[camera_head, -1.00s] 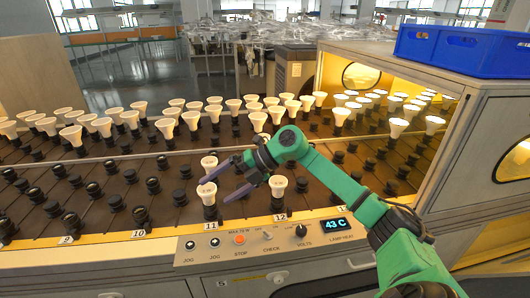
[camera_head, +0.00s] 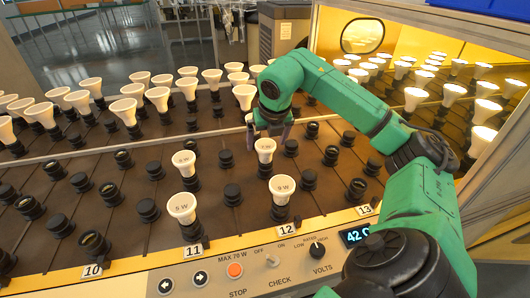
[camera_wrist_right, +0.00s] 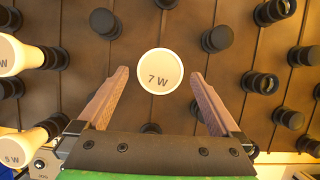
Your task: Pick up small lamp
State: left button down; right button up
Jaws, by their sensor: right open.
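Several small white lamps with black bases stand in sockets on the dark rack. One lamp (camera_head: 265,146), marked 7 W in the right wrist view (camera_wrist_right: 160,70), stands upright under my right gripper (camera_head: 268,135). That gripper is open. In the right wrist view its two fingers (camera_wrist_right: 160,85) lie on either side of the lamp's round face, with gaps on both sides. Nearby are a 9 W lamp (camera_head: 282,187) by label 12, a lamp (camera_head: 182,206) by label 11, and another (camera_head: 184,161) behind that one. My left gripper is not in view.
Empty black sockets (camera_head: 232,194) fill much of the rack around the lamps. A control panel (camera_head: 225,272) with buttons, a knob and a display runs along the front edge. A lit chamber (camera_head: 410,45) with many lamps stands at the right. More lamps (camera_head: 130,108) stand at the back left.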

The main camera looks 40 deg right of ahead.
jog(key=x, duration=0.6)
jog(key=shift+w+d+f, duration=0.1)
jog(key=shift+w+f, duration=0.1)
jog(key=shift+r, duration=0.1)
jog(key=c, duration=1.3)
